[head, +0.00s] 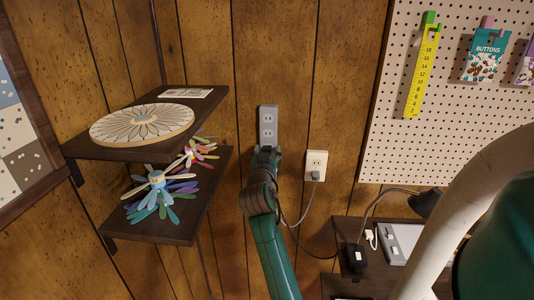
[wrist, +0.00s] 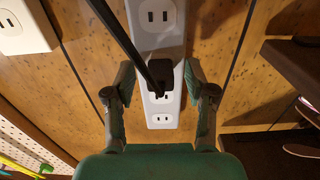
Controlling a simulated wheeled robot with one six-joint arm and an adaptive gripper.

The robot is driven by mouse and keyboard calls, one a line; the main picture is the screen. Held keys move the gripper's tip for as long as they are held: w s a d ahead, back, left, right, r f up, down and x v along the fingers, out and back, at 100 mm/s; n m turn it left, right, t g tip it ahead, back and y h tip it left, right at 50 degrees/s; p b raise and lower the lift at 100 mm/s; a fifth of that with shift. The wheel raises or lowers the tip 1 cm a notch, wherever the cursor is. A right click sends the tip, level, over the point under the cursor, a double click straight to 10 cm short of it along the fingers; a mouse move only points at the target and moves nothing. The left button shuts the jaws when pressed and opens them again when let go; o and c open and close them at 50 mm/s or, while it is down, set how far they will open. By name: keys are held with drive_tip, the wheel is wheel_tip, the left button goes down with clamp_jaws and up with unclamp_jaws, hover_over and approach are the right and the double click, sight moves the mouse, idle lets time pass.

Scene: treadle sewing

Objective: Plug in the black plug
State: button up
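The black plug (wrist: 160,70) is at the face of the white outlet strip (wrist: 158,40) on the wood wall, with its dark cord running up and left in the wrist view. It covers part of a socket; I cannot tell how deep its prongs sit. My gripper (wrist: 158,72) is open, with one finger on each side of the plug and a gap to both. In the head view the strip (head: 268,116) shows above my gripper (head: 265,150), which hides the plug.
A wall outlet (head: 316,160) with a grey plug (head: 315,176) is just right of my gripper. A desk (head: 345,232) with a lamp (head: 426,204) and a black box (head: 353,258) is lower right.

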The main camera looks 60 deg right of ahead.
drive_tip(key=v, duration=1.2)
idle(0.7)
